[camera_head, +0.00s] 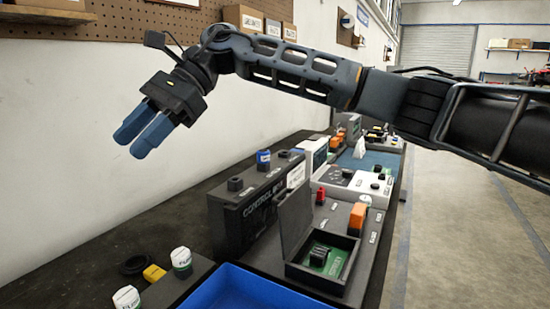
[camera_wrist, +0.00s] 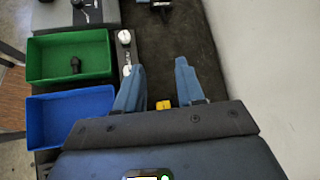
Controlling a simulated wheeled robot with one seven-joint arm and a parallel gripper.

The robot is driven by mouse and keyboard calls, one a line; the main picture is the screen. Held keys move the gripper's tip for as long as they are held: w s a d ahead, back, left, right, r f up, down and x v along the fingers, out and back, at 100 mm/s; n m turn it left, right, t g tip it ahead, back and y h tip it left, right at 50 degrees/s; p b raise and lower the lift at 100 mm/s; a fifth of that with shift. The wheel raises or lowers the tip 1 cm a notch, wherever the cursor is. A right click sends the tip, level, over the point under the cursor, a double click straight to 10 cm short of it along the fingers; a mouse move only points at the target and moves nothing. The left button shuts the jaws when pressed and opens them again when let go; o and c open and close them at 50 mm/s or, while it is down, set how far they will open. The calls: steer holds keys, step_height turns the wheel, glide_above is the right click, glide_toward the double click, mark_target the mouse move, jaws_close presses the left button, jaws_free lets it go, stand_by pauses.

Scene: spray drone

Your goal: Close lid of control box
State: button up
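The small dark control box (camera_head: 322,283) stands on the grey panel in the front middle of the head view. Its lid (camera_head: 296,217) is open and stands roughly upright at the box's left side. A green board with a black part (camera_head: 319,255) shows inside. My gripper (camera_head: 132,142) is up in the air, left of the box and well apart from it, with its blue fingers pointing down-left. In the wrist view my gripper (camera_wrist: 160,66) has its fingers apart with nothing between them. The small box and its lid are not seen in the wrist view.
A larger black box labelled CONTROL BOX (camera_head: 252,212) stands directly behind the lid. A blue tray (camera_head: 250,288) is at the front, and a green tray (camera_wrist: 68,56) shows in the wrist view. White-topped bottles (camera_head: 181,258) stand left. A white wall bounds the bench's left side.

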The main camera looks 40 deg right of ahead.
steer(key=d+f+g+h, duration=0.1)
steer(key=d+f+h, duration=0.55)
steer(key=d, duration=0.55)
steer(key=g+h, duration=0.2)
steer(key=h, duration=0.3)
glide_toward(288, 214)
steer(key=w+d+r, duration=0.1)
steer(key=w+d, duration=0.1)
steer(key=w, duration=0.3)
steer(key=x, duration=0.7)
steer(key=shift+d+f+m+b, duration=0.15)
steer(key=shift+d+m+b, duration=0.05)
steer(key=shift+m+b, duration=0.2)
steer(key=shift+w, duration=0.15)
jaws_close()
